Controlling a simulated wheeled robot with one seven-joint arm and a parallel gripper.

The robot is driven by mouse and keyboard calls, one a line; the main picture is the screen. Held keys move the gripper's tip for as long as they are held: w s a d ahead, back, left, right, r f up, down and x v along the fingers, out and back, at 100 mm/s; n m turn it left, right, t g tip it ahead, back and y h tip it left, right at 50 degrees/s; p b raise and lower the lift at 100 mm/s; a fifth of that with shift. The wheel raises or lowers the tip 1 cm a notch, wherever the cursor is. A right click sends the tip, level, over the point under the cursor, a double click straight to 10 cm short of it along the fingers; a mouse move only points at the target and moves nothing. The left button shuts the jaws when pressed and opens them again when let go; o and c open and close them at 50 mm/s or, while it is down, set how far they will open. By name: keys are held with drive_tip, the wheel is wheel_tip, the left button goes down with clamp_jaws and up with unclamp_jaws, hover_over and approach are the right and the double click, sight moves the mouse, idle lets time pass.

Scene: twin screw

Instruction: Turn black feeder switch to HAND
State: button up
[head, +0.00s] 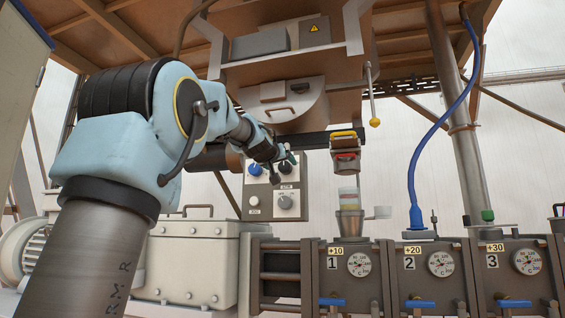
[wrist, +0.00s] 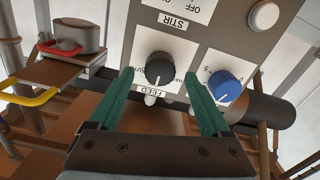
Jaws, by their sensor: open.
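The black feeder switch (wrist: 159,69) is a round knob on a white plate lettered FEED, upside down in the wrist view. Its pointer direction is hard to read, and only parts of the small position labels show. In the head view the black knob (head: 286,168) is at the upper right of the grey control panel (head: 269,213), partly behind my gripper. My gripper (wrist: 160,80) is open, with its two green fingers on either side of the black knob in the wrist view. I cannot tell whether they touch it. My gripper (head: 280,163) is close to the panel in the head view.
A blue knob (wrist: 226,88) sits close beside the right finger. A grey STIR knob (head: 285,202) and a white button (head: 253,201) are lower on the panel. A red-and-yellow-handled fixture (head: 345,152) hangs right of the panel.

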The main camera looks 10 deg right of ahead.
drive_tip(key=shift+x, duration=0.85)
drive_tip(key=shift+c, duration=0.2)
clamp_jaws()
